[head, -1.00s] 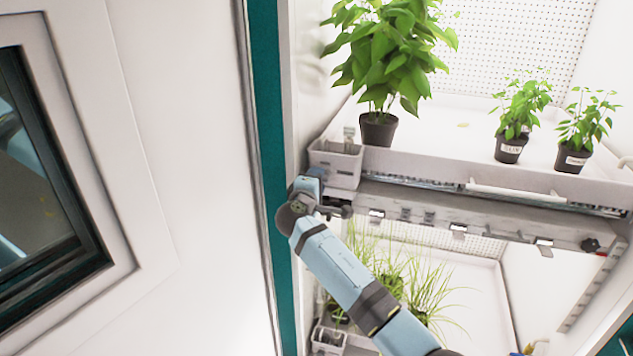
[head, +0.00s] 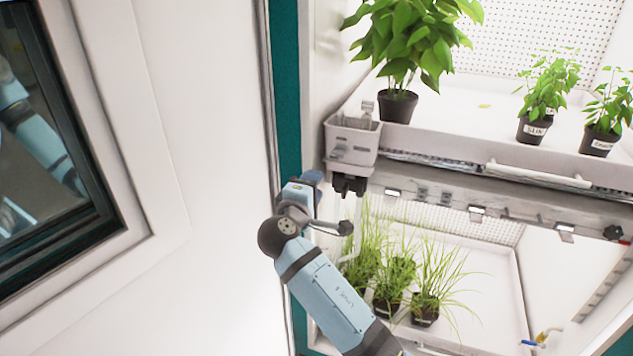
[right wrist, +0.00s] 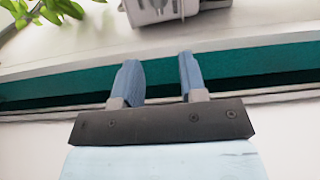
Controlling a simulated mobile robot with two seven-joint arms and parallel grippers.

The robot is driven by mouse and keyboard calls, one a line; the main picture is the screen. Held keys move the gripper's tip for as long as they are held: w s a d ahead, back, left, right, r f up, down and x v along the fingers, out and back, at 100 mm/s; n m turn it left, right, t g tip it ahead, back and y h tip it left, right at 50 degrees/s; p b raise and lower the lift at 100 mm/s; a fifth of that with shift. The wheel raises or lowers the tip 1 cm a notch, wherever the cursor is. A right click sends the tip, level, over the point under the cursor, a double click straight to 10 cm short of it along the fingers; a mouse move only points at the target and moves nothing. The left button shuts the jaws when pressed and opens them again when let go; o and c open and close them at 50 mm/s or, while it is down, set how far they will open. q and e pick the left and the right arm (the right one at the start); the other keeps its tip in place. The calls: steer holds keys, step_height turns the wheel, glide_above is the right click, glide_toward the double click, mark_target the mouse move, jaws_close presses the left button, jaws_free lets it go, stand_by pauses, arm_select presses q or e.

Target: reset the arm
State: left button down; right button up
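My right arm comes into the head view from the bottom. Its gripper (head: 316,180) is at the chamber's left edge, below and left of a small grey bin (head: 350,140), apart from it. In the right wrist view the gripper (right wrist: 158,65) has its two blue fingers spread with nothing between them. The underside of a grey box-like thing shows beyond the fingers at the top of that view. My left gripper is not in view.
The upper shelf (head: 455,150) holds a large leafy plant (head: 405,40) and smaller potted plants (head: 532,125). Grassy plants (head: 385,270) stand on the lower level. A teal frame edge (head: 287,90) and white wall (head: 215,120) with a dark window (head: 50,150) lie left.

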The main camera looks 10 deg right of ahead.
steer(key=s+d+f+m+g+y+p, duration=0.15)
steer(key=s+f+y, duration=0.25)
steer(key=s+f, duration=0.5)
steer(key=s+d+f+g+y+p, duration=0.15)
steer(key=s+f+y, duration=0.3)
steer(key=f, duration=0.75)
steer(key=s+d+f+m+y+p, duration=0.1)
steer(key=s+f+m+y, duration=0.1)
steer(key=s, duration=0.9)
steer(key=s+d+f+m+g+y+p, duration=0.1)
steer(key=s+m, duration=0.4)
steer(key=s, duration=0.6)
step_height(320, 180, down, 3)
steer(key=shift+d+r+y+p, duration=0.15)
steer(key=shift+d+y+p, duration=0.15)
steer(key=shift+y+p, duration=0.55)
steer(key=shift+s+d, duration=0.1)
steer(key=shift+s, duration=0.05)
